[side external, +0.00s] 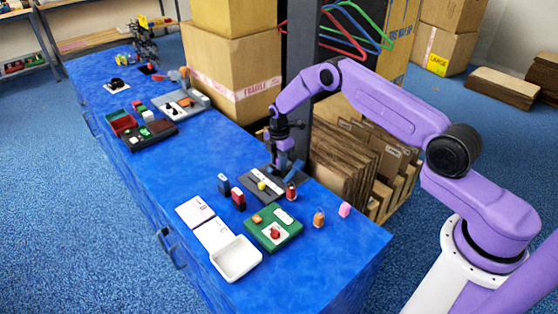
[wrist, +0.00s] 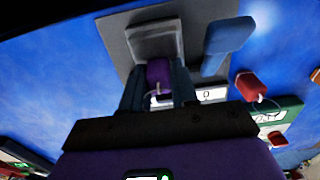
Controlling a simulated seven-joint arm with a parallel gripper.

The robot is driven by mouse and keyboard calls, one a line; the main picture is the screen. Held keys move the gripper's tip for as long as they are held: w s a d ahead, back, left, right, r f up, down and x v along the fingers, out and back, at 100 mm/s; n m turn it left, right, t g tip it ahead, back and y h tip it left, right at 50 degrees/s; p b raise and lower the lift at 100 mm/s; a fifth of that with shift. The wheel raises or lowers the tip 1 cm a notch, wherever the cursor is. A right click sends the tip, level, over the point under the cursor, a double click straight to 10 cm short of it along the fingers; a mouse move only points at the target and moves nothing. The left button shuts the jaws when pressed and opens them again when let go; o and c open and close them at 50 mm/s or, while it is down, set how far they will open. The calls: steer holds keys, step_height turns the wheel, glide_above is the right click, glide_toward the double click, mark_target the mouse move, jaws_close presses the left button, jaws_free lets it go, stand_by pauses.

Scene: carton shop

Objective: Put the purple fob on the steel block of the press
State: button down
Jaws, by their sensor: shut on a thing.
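My gripper (wrist: 158,90) is shut on the purple fob (wrist: 158,73), which has a thin ring at its near end. In the wrist view the fob overlaps the near edge of the grey steel block (wrist: 153,40); I cannot tell whether it touches it. The block stands on the dark grey plate of the press (wrist: 115,42), beside a blue lever (wrist: 229,38). In the side view my gripper (side external: 281,166) is low over the press plate (side external: 262,196); the fob and block are hidden or too small there.
A red fob (side external: 291,192), an orange fob (side external: 318,218) and a pink block (side external: 345,209) stand to the right of the press. Cartons (side external: 232,65) stand behind the blue bench.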

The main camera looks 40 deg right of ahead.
steer(key=shift+f, duration=0.1)
steer(key=c, duration=0.9)
jaws_free()
steer(key=shift+o, duration=0.2)
step_height(320, 180, up, 12)
steer(key=s+a+r+m, duration=0.2)
steer(key=s+a+r, duration=1.25)
steer(key=s, duration=0.35)
steer(key=s+d+r+m, duration=0.1)
steer(key=s+d, duration=0.2)
steer(key=s, duration=1.1)
steer(key=s+d+r+m, duration=0.2)
steer(key=s+d, duration=0.1)
steer(key=s, duration=1)
steer(key=shift+s, duration=0.35)
